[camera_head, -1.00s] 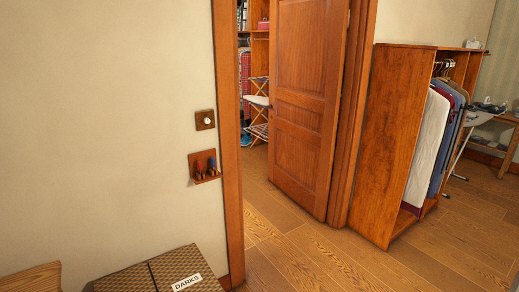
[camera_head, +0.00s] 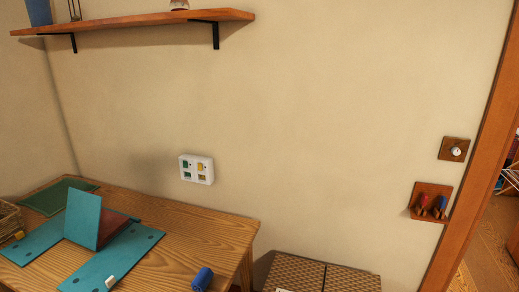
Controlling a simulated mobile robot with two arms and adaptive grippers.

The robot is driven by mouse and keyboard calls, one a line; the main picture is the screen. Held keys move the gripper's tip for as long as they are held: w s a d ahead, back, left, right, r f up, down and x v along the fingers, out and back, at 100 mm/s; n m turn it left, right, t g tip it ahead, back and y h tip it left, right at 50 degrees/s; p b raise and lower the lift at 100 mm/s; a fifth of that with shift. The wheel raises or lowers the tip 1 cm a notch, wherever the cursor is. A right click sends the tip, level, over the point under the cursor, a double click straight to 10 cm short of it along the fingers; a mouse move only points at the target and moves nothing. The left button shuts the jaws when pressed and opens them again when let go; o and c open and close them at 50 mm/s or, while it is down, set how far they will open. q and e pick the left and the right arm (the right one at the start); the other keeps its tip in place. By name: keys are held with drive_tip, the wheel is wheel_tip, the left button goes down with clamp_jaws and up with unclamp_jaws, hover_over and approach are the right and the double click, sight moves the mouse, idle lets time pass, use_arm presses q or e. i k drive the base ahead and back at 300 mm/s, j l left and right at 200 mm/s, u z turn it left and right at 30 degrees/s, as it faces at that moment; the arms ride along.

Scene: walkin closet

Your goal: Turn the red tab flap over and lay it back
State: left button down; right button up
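A teal folding board (camera_head: 35,243) lies spread on the wooden table at the lower left. One teal panel (camera_head: 83,215) of it stands up, tilted. A dark red surface (camera_head: 112,231) shows just right of this raised panel; whether it is the red tab flap I cannot tell. A small white tab (camera_head: 112,279) shows near the board's front edge. Neither of my grippers is in view.
The wooden table (camera_head: 205,228) also bears a green mat (camera_head: 58,196), a wicker basket (camera_head: 9,220) and a blue object (camera_head: 203,279) near its front. A patterned box (camera_head: 345,280) stands right of the table. A shelf (camera_head: 140,20) hangs above.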

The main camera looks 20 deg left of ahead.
sight(83, 211)
drive_tip(key=i+l+u, duration=0.1)
drive_tip(key=u, duration=0.35)
drive_tip(key=l+u, duration=0.1)
drive_tip(key=u, duration=0.4)
drive_tip(key=i+l+u, duration=0.1)
drive_tip(key=u, duration=0.35)
drive_tip(key=l+u, duration=0.2)
drive_tip(key=u, duration=0.25)
